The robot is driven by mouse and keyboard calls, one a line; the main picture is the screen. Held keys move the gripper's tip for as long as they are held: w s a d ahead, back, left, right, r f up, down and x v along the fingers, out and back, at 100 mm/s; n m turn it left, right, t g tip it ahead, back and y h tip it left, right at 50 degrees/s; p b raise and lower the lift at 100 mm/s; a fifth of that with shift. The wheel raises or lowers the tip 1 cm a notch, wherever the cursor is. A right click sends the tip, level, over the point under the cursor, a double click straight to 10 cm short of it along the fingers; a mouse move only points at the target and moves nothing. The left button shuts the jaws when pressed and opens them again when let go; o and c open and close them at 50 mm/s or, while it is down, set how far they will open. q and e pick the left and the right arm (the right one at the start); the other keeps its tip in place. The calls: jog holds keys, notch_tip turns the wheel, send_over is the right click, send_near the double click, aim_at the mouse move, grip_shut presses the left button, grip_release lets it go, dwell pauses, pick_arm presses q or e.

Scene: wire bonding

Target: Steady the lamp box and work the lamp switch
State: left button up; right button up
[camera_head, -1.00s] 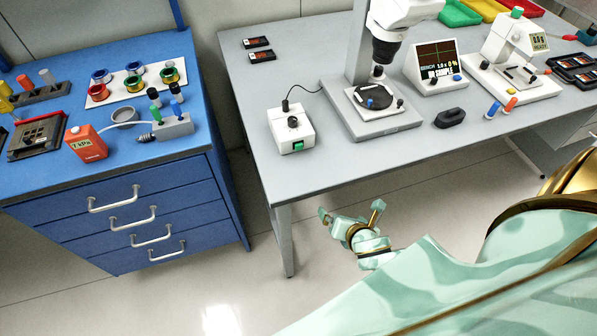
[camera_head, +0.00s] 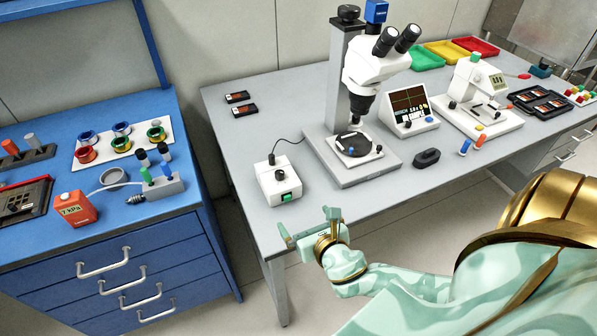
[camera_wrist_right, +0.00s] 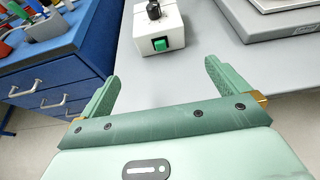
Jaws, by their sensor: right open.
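The lamp box (camera_head: 278,182) is a small white box with a black knob (camera_head: 279,175) on top. It stands near the front left edge of the grey table, with a cable running from its back. Its green lamp switch (camera_head: 287,197) is low on the front face. The right wrist view shows the box (camera_wrist_right: 173,24) and the switch (camera_wrist_right: 160,44) straight ahead, beyond the fingers. My right gripper (camera_head: 308,225) is open and empty in front of the box, apart from it. Its spread fingers also show in the wrist view (camera_wrist_right: 161,72). My left gripper is out of view.
The grey table (camera_head: 235,150) has clear room left of the box. A microscope (camera_head: 362,75) on its base stands right of the box, with a black block (camera_head: 426,158) farther right. A blue drawer cabinet (camera_head: 90,226) stands left across a gap.

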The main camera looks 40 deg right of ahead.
aim_at(288, 199)
jog(key=b+x, duration=0.5)
jog(key=x, duration=0.9)
jog(key=shift+w+d+f, duration=0.15)
jog(key=shift+w+f, duration=0.1)
jog(key=shift+w, duration=0.05)
jog(key=shift+w+d+f, duration=0.1)
jog(key=shift+w, duration=0.4)
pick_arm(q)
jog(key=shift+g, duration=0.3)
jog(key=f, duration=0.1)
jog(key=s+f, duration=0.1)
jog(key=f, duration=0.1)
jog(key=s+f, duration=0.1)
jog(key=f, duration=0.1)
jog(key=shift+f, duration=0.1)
pick_arm(e)
jog(key=c, duration=1)
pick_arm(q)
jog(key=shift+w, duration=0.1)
pick_arm(e)
jog(key=shift+c, duration=0.2)
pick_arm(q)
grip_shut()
pick_arm(e)
jog(key=shift+s, duration=0.1)
dwell(0.8)
